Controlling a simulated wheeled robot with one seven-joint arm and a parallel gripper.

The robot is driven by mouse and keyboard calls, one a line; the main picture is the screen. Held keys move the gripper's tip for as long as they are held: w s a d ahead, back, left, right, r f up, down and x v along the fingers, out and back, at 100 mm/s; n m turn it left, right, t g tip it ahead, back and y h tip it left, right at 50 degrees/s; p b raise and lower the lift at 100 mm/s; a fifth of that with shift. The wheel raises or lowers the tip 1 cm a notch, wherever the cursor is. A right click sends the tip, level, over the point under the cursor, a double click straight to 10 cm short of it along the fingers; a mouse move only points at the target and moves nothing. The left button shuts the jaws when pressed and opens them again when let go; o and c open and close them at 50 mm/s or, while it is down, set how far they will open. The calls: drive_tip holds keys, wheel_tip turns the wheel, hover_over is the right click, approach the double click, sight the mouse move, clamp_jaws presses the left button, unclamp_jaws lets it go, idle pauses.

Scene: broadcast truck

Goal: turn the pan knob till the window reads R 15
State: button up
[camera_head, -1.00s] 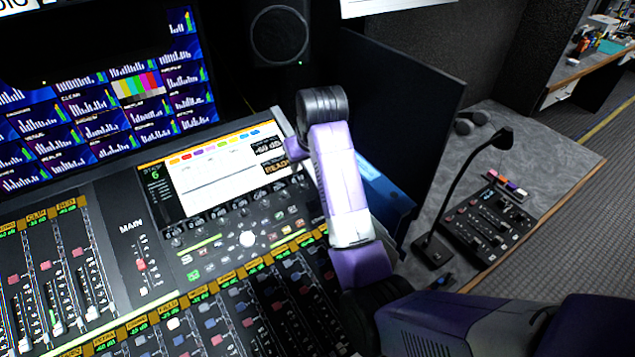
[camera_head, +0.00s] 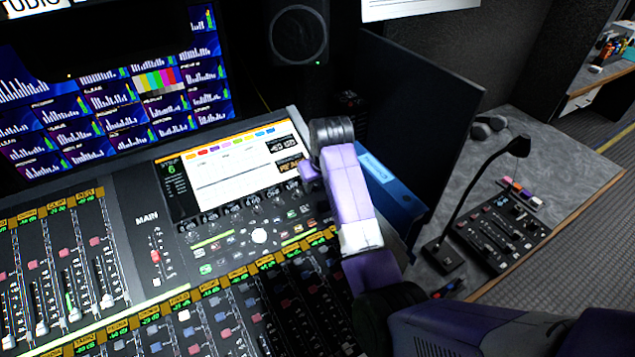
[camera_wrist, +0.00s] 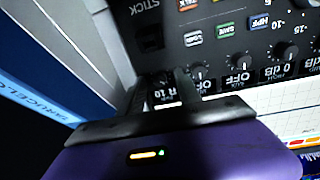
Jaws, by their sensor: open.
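The mixing console's small screen (camera_head: 228,172) sits above a row of small knobs (camera_head: 262,207). In the wrist view, more knobs with white labels such as "OFF" (camera_wrist: 238,78) lie just past my gripper (camera_wrist: 172,88). Its dark fingers are open and stand close over the panel at the end of the row. A small lit window (camera_wrist: 163,97) between the fingers seems to read R 10, partly covered. The pan knob is hidden or too dark to make out there, so contact cannot be told. In the head view my arm hides the fingers.
A blue binder (camera_head: 388,188) stands right beside my arm, with a dark upright panel (camera_head: 425,110) behind it. A gooseneck microphone (camera_head: 470,200) and a small control box (camera_head: 505,228) are on the grey desk at right. Fader rows fill the console's front.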

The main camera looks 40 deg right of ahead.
clamp_jaws()
drive_tip(key=shift+r+m+p, duration=0.1)
drive_tip(key=shift+m+p, duration=0.2)
drive_tip(key=shift+r+m+p, duration=0.1)
drive_tip(key=shift+m+p, duration=0.6)
drive_tip(key=shift+m, duration=0.2)
drive_tip(key=shift+m+p, duration=0.8)
drive_tip(key=shift+m, duration=0.9)
unclamp_jaws()
